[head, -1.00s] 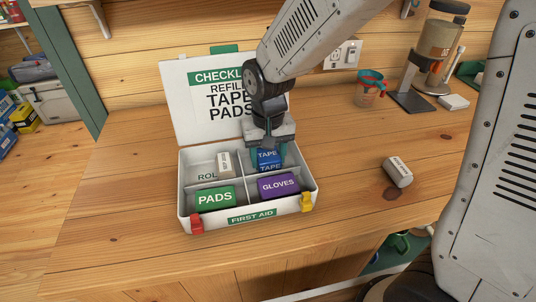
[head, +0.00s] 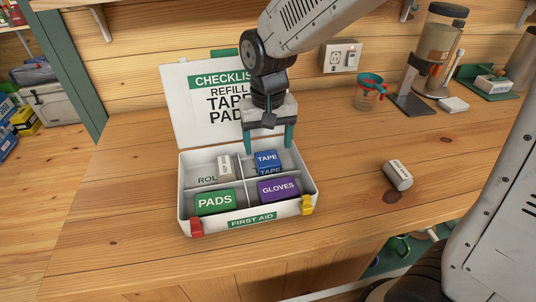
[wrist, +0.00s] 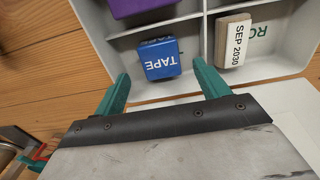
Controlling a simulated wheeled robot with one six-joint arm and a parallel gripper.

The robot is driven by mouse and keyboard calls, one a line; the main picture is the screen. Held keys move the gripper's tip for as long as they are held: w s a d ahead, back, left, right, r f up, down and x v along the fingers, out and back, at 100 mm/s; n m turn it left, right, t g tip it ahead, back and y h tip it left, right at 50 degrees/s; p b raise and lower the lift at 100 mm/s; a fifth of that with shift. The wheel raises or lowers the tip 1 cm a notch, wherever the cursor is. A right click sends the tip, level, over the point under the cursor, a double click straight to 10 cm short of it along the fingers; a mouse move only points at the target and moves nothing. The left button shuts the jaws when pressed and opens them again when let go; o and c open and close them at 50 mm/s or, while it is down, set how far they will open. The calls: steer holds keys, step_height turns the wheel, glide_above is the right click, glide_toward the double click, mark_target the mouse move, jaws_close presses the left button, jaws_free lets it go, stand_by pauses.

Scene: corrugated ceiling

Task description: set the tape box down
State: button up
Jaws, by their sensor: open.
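The blue tape box (head: 267,161) sits in the back right compartment of the open white first aid box (head: 210,228), whose lid stands up behind. The tape box also shows in the wrist view (wrist: 161,58), upside down there. My gripper (head: 270,148) is open and empty above the back of that compartment, its teal fingers spread wide and apart from the tape box. In the wrist view the two fingertips (wrist: 160,74) lie to either side of the tape box with clear gaps.
Green pads (head: 215,202), purple gloves (head: 278,189) and a small beige roll box (head: 225,166) fill the other compartments. A whitish roll (head: 398,175) lies on the wooden counter at right.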

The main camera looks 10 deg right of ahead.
mark_target(268, 159)
step_height(268, 159, up, 6)
steer(key=s+d+r, duration=0.2)
steer(key=s+d, duration=0.6)
steer(key=s, duration=0.2)
steer(key=s+d+r+t, duration=0.1)
steer(key=s+d+r, duration=0.1)
steer(key=s+d, duration=0.5)
steer(key=s, duration=0.3)
steer(key=shift+s+d, duration=0.35)
steer(key=shift+d, duration=0.05)
steer(key=shift+c, duration=0.3)
